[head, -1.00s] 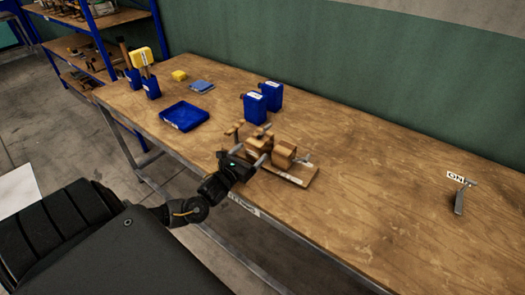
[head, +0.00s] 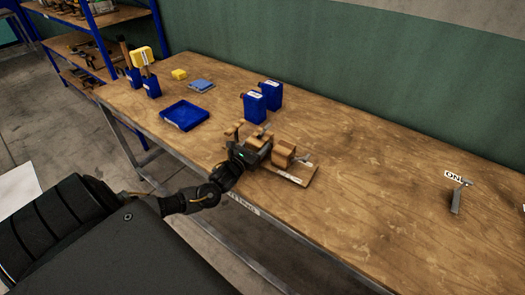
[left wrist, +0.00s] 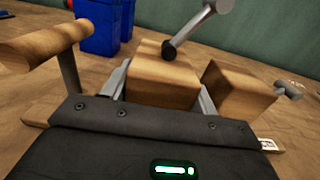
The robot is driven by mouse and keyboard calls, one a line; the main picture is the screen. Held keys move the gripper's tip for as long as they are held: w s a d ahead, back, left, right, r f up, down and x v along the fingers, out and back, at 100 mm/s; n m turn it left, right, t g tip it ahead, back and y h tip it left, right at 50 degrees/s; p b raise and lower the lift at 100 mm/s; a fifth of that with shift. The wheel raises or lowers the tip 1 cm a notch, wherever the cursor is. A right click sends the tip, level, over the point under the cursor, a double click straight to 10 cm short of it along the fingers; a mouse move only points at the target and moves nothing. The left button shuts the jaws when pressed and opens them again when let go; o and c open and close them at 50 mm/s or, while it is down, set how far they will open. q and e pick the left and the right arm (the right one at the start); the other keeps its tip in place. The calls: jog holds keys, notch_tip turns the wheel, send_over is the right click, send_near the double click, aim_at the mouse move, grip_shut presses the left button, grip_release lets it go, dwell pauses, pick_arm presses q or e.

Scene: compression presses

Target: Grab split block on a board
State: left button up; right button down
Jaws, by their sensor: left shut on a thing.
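The split block is wooden, in two parts on a flat wooden board (head: 302,181). One half (left wrist: 162,78) stands at the middle of the left wrist view. The other half (head: 284,153) stands to its right, with a gap between them. My left gripper (head: 262,144) reaches over the board's left part. In the left wrist view its fingers (left wrist: 163,90) lie on both sides of the middle half, shut on it. A metal rod with a dark tip (left wrist: 190,35) comes down on top of that half. My right gripper is not in view.
A wooden handle (left wrist: 45,42) stands at the board's left end. Two blue canisters (head: 262,99) stand behind the board. A blue tray (head: 184,115) lies left of them. A lever by an ON label (head: 459,195) is at right; bench between is clear.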

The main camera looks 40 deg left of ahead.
aim_at(256, 140)
pick_arm(q)
jog(key=c, duration=0.7)
jog(key=shift+r, duration=0.1)
jog(key=shift+c, duration=0.6)
jog(key=shift+r, duration=0.2)
jog(key=shift+r, duration=0.25)
notch_tip(256, 140, up, 2)
jog(key=shift+b, duration=0.65)
jog(key=s+d+r+b, duration=0.1)
jog(key=s+r+b, duration=0.1)
jog(key=s+r, duration=0.8)
jog(key=s, duration=0.4)
